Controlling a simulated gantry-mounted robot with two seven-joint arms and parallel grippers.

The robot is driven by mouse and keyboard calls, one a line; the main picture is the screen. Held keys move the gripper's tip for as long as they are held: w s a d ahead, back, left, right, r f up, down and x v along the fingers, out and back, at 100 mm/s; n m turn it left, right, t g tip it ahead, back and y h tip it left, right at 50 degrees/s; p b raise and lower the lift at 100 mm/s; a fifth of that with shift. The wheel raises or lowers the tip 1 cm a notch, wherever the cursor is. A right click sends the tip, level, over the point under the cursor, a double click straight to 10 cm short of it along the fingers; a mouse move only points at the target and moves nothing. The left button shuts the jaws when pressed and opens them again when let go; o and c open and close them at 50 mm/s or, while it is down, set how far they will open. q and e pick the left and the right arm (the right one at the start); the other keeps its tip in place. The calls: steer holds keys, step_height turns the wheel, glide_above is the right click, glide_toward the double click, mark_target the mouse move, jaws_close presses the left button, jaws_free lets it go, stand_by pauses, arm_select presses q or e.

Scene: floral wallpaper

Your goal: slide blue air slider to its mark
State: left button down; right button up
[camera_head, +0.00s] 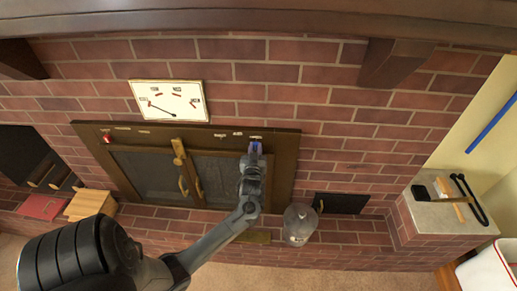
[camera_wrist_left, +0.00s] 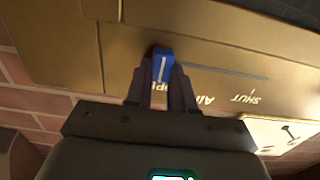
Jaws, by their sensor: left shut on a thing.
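The blue air slider (camera_wrist_left: 162,66) sits on the brass-coloured upper frame of the fireplace doors in the left wrist view. It carries a short white line. My left gripper (camera_head: 254,154) reaches up to the right part of the frame in the head view. Its fingers (camera_wrist_left: 161,84) are shut on the blue slider in the left wrist view. A dark slot runs along the frame to the right of the slider there, with upside-down lettering, including "SHUT", beside it. The fingers partly cover the lettering near the slider. My right gripper is not in view.
A white dial panel (camera_head: 168,100) hangs on the brick wall above the doors. A red knob (camera_head: 106,137) is at the frame's left. A glass jar (camera_head: 299,224) stands on the hearth. A stone ledge (camera_head: 440,205) at right holds tools.

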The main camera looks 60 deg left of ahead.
arm_select(q)
steer(key=shift+w+d, duration=0.1)
steer(key=shift+w, duration=0.05)
steer(key=c, duration=1.3)
jaws_free()
steer(key=o, duration=0.3)
steer(key=shift+w, duration=0.15)
steer(key=shift+o, duration=0.2)
steer(key=v, duration=1.1)
steer(key=shift+p, duration=0.4)
steer(key=shift+f, duration=0.15)
